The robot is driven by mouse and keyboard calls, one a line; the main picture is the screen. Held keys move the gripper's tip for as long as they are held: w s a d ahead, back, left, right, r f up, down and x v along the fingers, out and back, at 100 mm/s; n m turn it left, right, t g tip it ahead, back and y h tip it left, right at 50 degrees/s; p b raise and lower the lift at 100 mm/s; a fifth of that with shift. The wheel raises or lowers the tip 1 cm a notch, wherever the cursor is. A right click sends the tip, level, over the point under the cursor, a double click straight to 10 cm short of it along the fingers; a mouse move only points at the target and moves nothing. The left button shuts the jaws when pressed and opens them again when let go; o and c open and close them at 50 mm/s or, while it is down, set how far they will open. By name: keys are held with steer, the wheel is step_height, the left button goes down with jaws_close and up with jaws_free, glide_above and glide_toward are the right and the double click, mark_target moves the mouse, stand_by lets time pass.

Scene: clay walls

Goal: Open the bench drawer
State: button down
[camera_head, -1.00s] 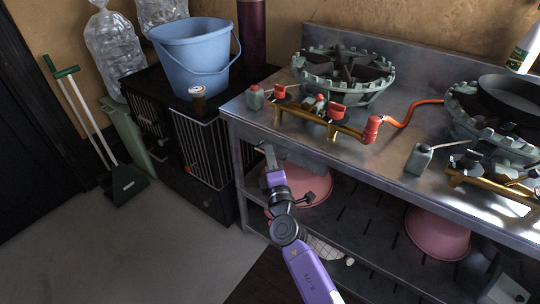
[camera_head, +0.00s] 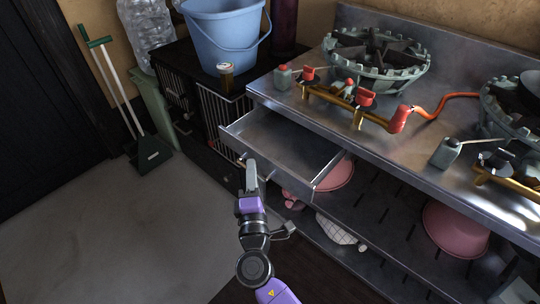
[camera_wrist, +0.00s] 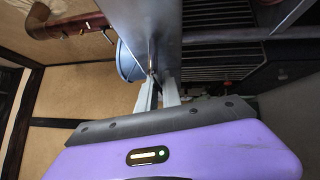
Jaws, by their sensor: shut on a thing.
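The bench drawer (camera_head: 288,142) is a shallow, empty steel tray, pulled well out from under the left end of the steel bench (camera_head: 430,165). My gripper (camera_head: 249,166) is at the middle of the drawer's front and is shut on it, probably at a handle. The handle itself is hidden by my fingers. In the wrist view, the two pale fingers of my gripper (camera_wrist: 159,92) meet the lower edge of the steel drawer front (camera_wrist: 145,30).
A black cabinet (camera_head: 186,75) with a blue bucket (camera_head: 222,42) and a can (camera_head: 226,77) stands left of the drawer. Gas burners (camera_head: 375,60) sit on the bench. Pink basins (camera_head: 455,230) stand on the lower shelf.

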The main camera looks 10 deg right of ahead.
steer(key=shift+s+a+f, duration=0.1)
steer(key=shift+s+a, duration=0.5)
steer(key=shift+a, duration=0.2)
steer(key=shift+s+a, duration=0.6)
steer(key=shift+a, duration=0.2)
steer(key=c, duration=1.5)
jaws_free()
steer(key=s, duration=0.5)
steer(key=s+a+f, duration=0.1)
steer(key=s, duration=0.1)
steer(key=shift+s+a, duration=0.1)
steer(key=shift+s, duration=0.2)
